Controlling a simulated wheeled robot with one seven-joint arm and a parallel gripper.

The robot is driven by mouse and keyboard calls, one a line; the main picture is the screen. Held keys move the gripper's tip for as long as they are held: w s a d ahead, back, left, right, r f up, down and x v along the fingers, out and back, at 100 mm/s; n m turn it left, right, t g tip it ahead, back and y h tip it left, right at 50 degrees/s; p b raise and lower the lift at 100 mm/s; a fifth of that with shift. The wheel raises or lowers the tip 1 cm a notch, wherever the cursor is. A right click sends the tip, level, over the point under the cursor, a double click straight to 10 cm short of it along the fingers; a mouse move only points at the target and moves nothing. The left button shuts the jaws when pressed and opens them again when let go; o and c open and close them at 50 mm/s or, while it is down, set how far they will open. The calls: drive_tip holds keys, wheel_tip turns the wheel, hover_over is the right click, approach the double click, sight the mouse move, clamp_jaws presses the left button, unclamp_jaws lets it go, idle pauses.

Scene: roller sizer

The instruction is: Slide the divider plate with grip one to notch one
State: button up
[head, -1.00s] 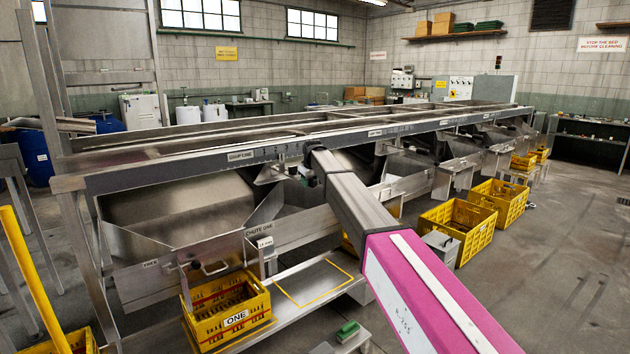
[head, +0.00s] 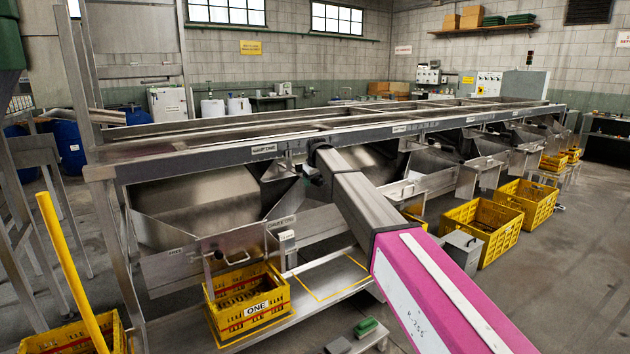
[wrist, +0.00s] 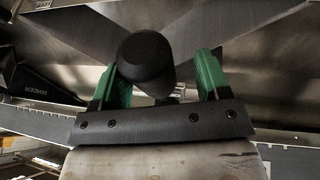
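My gripper (wrist: 162,78) has two green fingers standing wide apart. A black rounded knob (wrist: 147,60), apparently the grip, shows between them, overlapping the left finger in the picture, with a gap to the right finger. I cannot tell whether it touches either. A dark part lettered "DIVIDER" (wrist: 40,90) lies to the left in the wrist view. A pale strip with small notches (wrist: 40,123) runs below it; which is notch one cannot be read. In the head view my gripper is at the sizer's front rail (head: 220,158), mostly hidden behind my arm. The divider plate is not clearly visible there.
A yellow crate marked ONE (head: 257,307) stands on a low shelf (head: 340,277) under the chutes. More yellow crates (head: 480,228) stand to the right. A yellow post (head: 70,270) rises at the left front. The floor at right is open.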

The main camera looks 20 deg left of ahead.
drive_tip(key=v, duration=1)
drive_tip(key=shift+r, duration=0.4)
drive_tip(key=shift+s, duration=0.1)
drive_tip(key=s+d+f+m+g+h, duration=0.1)
drive_tip(key=s+d+f+m, duration=0.3)
drive_tip(key=d+f, duration=0.95)
drive_tip(key=s+d+f+m+g+h, duration=0.1)
drive_tip(key=s+d+f, duration=0.6)
drive_tip(key=d+f, duration=0.65)
drive_tip(key=s+d+f+m+g, duration=0.1)
drive_tip(key=s+d+f+m, duration=0.1)
drive_tip(key=s+d+f, duration=0.4)
drive_tip(key=s+d+f+m+g, duration=0.1)
drive_tip(key=s+d+f+m, duration=0.2)
drive_tip(key=s+d, duration=1.4)
wheel_tip(320, 180, down, 4)
drive_tip(key=shift+s+d+r+g, duration=0.2)
drive_tip(key=shift+d+r+g, duration=0.1)
drive_tip(key=shift+d, duration=0.35)
